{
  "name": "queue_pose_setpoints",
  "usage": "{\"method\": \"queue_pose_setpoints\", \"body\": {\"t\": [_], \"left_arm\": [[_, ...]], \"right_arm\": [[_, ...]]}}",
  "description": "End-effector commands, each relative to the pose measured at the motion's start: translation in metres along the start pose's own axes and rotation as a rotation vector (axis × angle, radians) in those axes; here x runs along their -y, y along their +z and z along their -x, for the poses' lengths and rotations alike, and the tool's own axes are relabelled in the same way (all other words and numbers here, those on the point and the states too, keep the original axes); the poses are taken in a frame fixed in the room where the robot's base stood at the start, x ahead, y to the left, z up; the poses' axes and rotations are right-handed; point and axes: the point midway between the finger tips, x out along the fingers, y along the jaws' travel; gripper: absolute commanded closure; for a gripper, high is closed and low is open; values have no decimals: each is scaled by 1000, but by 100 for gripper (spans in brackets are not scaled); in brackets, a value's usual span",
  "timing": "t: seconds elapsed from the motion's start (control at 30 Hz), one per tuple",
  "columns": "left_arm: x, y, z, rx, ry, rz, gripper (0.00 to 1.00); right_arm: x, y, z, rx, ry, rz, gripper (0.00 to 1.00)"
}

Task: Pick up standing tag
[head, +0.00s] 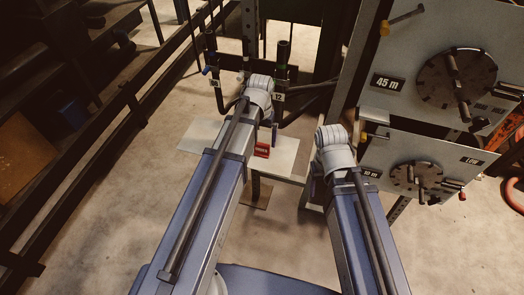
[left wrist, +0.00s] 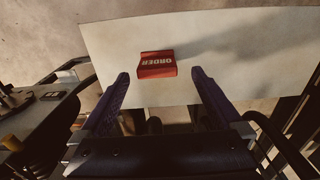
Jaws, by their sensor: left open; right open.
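The standing tag is a small red block marked ORDER. It stands on a pale tabletop, and in the head view the tag (head: 262,150) shows just right of my left arm. In the left wrist view the tag (left wrist: 157,64) is upside down. My left gripper (left wrist: 160,76) is open, its two blue fingers pointing toward the tag, one to each side in the picture. The tag is not gripped. In the head view one finger shows beside the tag; the rest is hidden by the arm. My right arm's wrist shows, but its fingers are hidden.
The pale tabletop (head: 210,142) is mostly bare around the tag. A rack with dark upright hoses (head: 283,55) stands behind it. Grey panels with dials (head: 457,77) stand at the right, close to my right arm. A dark rail (head: 75,145) runs along the left.

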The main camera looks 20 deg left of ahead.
Motion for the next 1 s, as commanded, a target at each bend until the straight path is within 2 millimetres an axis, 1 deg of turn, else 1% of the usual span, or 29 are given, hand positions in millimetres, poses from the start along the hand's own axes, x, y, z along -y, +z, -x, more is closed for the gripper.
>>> {"method": "queue_pose_setpoints", "body": {"t": [0.03,0.3,0.4,0.5,0.7,0.77,1.0], "left_arm": [[-1,0,-7,0,0,0,0],[-4,-2,-40,0,0,0,0],[-4,-2,-49,0,0,0,0],[-4,-2,-51,0,0,0,0],[-4,-2,-49,0,0,0,0],[-4,-2,-49,0,0,0,6],[-4,-2,-49,0,0,0,33]], "right_arm": [[1,0,-7,0,0,0,35],[4,-2,-40,0,0,0,35],[5,-3,-48,0,0,0,35],[5,-3,-50,0,0,0,35],[5,-3,-48,0,0,0,35],[5,-3,-48,0,0,0,35],[5,-3,-48,0,0,0,35]]}}
